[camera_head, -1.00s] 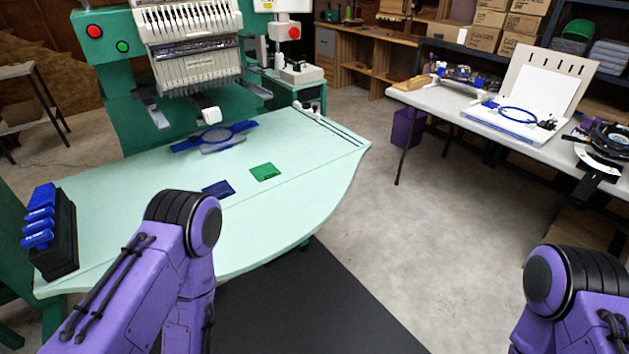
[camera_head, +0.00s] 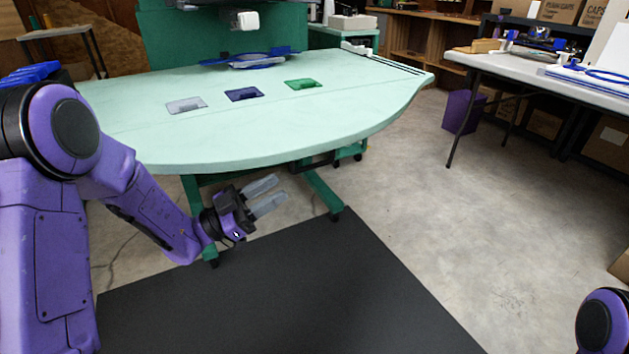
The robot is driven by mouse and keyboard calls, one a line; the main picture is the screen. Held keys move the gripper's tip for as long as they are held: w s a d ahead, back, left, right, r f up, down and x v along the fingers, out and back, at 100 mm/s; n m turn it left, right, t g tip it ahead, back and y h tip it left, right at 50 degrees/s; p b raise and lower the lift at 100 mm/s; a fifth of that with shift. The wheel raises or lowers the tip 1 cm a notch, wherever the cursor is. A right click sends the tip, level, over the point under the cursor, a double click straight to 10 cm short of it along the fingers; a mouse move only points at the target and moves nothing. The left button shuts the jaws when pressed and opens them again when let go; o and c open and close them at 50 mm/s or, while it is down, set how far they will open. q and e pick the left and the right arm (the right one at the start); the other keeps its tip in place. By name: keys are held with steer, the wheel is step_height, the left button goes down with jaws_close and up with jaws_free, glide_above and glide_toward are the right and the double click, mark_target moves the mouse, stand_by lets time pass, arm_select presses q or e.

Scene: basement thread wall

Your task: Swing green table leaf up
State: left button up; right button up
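The pale green table leaf (camera_head: 270,130) is the curved front part of the table top in the head view. It lies level, with its rounded edge toward me. My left gripper (camera_head: 280,189) is below and in front of the leaf's front edge, over the floor near the green table legs. Its two grey fingers point right, with a gap between them and nothing in it. It appears apart from the leaf. My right gripper is out of view; only a purple joint of my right arm shows at the lower right.
A grey patch (camera_head: 186,105), a blue patch (camera_head: 244,94) and a green patch (camera_head: 303,84) lie on the top. A black mat (camera_head: 300,290) covers the floor in front. A white table (camera_head: 560,75) stands right, with clear floor between.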

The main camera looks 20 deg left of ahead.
mark_target(305, 170)
arm_select(q)
steer(key=shift+m+h, duration=0.3)
steer(key=x, duration=1)
steer(key=shift+w+d+r, duration=0.1)
steer(key=shift+d+r, duration=0.15)
steer(key=shift+r, duration=0.1)
jaws_close()
steer(key=shift+r, duration=0.1)
